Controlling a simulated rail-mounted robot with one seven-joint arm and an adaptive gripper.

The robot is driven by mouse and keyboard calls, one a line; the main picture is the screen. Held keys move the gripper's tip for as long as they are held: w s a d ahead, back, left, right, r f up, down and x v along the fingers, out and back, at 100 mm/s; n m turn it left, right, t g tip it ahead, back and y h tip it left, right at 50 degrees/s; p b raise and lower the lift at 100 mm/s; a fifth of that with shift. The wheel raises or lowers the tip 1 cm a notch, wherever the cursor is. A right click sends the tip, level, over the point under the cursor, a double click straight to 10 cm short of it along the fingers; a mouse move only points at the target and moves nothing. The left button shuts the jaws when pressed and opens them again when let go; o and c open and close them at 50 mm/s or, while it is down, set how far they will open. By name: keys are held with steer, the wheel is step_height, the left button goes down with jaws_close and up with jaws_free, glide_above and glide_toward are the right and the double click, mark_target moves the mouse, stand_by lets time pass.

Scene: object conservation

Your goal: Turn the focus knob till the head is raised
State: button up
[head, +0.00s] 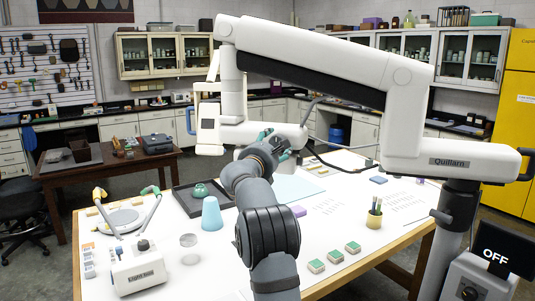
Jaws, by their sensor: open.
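A large white boom-arm instrument marked "Quillarn" (449,162) spans the right and middle of the head view. Its head (209,124) hangs at the left end of the boom, above the far part of the table. My gripper (276,143), with teal fingertips, is open beside the lower white housing (241,132) of this head, at its right. I cannot clearly make out the focus knob; my gripper and arm cover part of that area. I cannot tell whether the fingers touch anything.
The white table (335,223) holds a light box (139,270), a blue cone (211,215), a dark tray (181,201), a pencil cup (374,217) and green-topped blocks (334,257). A control box with an "OFF" sign (495,257) stands front right.

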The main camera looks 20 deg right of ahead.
steer(key=v, duration=0.9)
steer(key=shift+s+a, duration=0.2)
steer(key=shift+s, duration=0.05)
steer(key=shift+w+d, duration=0.1)
steer(key=x, duration=1.2)
